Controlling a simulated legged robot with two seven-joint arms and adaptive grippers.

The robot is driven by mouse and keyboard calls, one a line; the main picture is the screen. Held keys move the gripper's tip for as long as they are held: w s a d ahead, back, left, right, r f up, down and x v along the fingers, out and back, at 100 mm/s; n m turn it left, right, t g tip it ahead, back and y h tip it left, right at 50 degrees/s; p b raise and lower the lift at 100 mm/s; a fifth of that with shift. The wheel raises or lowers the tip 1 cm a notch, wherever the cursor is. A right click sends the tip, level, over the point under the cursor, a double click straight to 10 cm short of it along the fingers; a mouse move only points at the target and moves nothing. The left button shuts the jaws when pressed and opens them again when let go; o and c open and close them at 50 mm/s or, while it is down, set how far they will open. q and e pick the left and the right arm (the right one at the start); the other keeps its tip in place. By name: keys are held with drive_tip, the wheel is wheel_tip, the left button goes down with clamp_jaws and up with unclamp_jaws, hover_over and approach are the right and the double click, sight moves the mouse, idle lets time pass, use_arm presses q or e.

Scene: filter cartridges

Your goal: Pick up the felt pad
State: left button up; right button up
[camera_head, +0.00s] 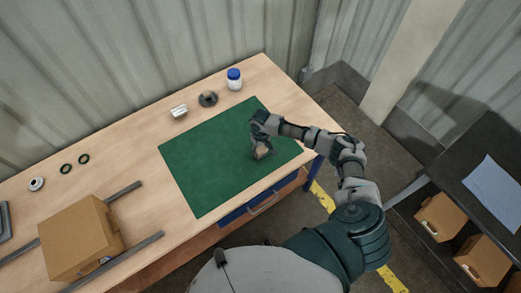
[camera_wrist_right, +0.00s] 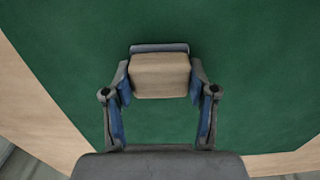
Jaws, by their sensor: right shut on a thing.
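The felt pad is a small beige-tan block (camera_head: 262,152) over the right part of the green mat (camera_head: 200,160) in the head view. In the right wrist view the felt pad (camera_wrist_right: 160,75) sits between the fingers. My right gripper (camera_head: 258,148) is shut on it, with a finger on each side; it also shows in the right wrist view (camera_wrist_right: 160,88). I cannot tell whether the pad touches the mat. My left gripper is not in view.
A blue-lidded jar (camera_head: 234,80), a dark round part (camera_head: 208,98) and a white part (camera_head: 179,111) stand behind the mat. A cardboard box (camera_head: 80,240) stands on rails. The mat's left is clear.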

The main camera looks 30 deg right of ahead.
drive_tip(key=shift+r, duration=0.65)
wheel_tip(320, 180, up, 2)
drive_tip(key=shift+r, duration=0.2)
drive_tip(key=s+a, duration=0.2)
drive_tip(key=s, duration=0.2)
drive_tip(key=s+a+r, duration=0.1)
drive_tip(key=s+a, duration=0.2)
drive_tip(key=s, duration=0.2)
drive_tip(key=s+a, duration=0.3)
drive_tip(key=s, duration=0.1)
drive_tip(key=shift+s+a+r, duration=0.15)
drive_tip(key=shift+s, duration=0.2)
